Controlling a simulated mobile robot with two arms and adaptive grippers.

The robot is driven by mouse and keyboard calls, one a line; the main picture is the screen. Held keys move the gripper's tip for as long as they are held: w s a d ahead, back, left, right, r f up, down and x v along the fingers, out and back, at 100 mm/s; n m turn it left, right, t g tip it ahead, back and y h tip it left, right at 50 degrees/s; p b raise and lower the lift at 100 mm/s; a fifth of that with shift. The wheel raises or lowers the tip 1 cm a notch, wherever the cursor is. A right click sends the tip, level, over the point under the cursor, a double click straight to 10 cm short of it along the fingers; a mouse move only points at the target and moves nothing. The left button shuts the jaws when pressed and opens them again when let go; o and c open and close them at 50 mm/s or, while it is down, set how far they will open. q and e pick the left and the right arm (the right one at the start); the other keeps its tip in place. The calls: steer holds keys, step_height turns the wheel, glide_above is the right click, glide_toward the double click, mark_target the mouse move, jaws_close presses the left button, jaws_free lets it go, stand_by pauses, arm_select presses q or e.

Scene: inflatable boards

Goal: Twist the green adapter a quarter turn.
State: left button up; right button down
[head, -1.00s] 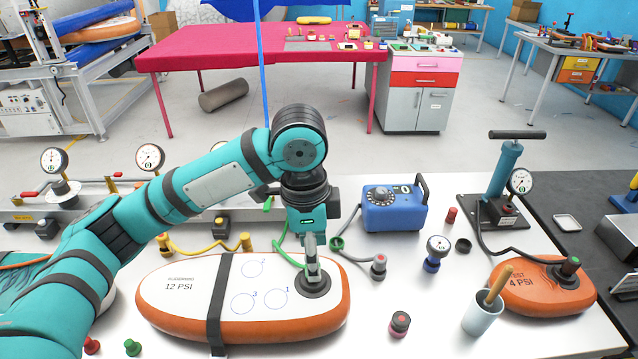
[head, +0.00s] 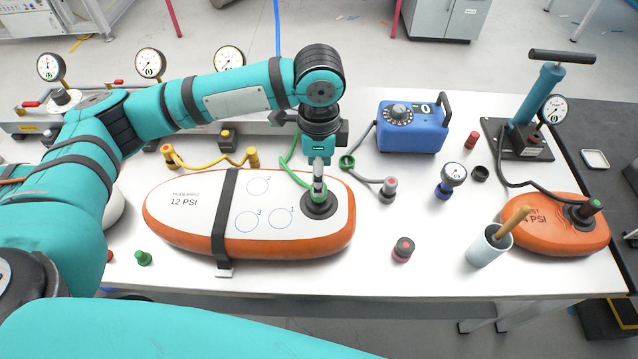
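The green adapter (head: 318,197) sits at the black valve (head: 327,209) on the right end of the orange and white 12 PSI board (head: 190,225). A green hose (head: 291,172) runs to it from behind. My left gripper (head: 319,187) points straight down over the valve, its fingers close together on the adapter and partly hiding it. A teal arm part of mine crosses the bottom of the head view; my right gripper does not show.
A blue pump box (head: 410,128) with a grey hose stands right of the board. A pink-banded cap (head: 403,249), a gauge (head: 450,179), a cup (head: 489,246) and the orange test board (head: 545,228) are further right. A green cap (head: 143,258) lies at the front left.

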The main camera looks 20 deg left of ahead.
arm_select(q)
step_height(320, 180, down, 4)
steer(key=shift+f, duration=0.85)
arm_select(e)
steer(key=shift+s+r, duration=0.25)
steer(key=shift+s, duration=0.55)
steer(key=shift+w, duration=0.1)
